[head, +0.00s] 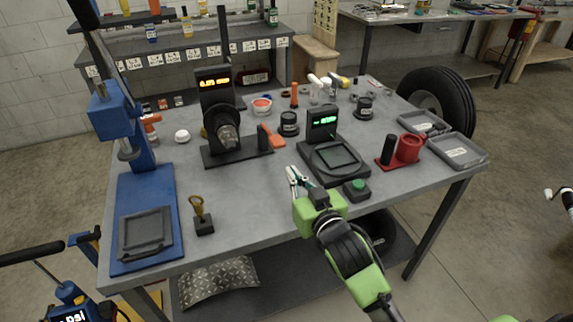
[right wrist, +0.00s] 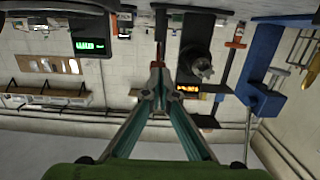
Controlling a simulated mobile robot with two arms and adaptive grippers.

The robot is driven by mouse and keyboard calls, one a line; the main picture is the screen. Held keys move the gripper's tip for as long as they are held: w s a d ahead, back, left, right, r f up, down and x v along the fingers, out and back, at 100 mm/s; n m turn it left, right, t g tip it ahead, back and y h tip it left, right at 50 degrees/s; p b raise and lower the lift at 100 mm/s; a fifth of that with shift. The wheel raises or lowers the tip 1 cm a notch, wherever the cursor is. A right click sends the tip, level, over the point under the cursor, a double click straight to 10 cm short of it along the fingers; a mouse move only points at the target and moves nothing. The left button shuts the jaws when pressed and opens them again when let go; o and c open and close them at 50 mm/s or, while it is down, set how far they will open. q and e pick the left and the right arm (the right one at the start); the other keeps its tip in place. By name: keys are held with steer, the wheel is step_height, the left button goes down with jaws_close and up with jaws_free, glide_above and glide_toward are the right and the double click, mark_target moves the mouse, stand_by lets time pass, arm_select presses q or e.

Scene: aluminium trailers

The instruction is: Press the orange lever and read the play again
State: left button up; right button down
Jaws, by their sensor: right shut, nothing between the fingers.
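The orange lever (head: 271,136) sticks out at the right side of a dark grey test stand (head: 238,148) with a metal hub on it. The stand's amber display (head: 215,81) is lit, but its digits are too small to read surely. My right gripper (head: 294,177) is shut and empty, apart from the lever, nearer the table's front edge. In the right wrist view, upside down, its fingertips (right wrist: 157,68) are together, with a reddish-orange part, likely the lever, just beyond them. The amber display (right wrist: 187,88) also shows there. My left gripper is not in view.
A black device with a green display (head: 322,121) stands just behind my right gripper, a green button box (head: 356,190) beside it. A blue press (head: 147,222) stands at left, a key stand (head: 203,222) at front. A red holder (head: 409,148) and grey case (head: 458,150) lie right.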

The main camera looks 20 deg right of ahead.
steer(key=shift+s, duration=1.05)
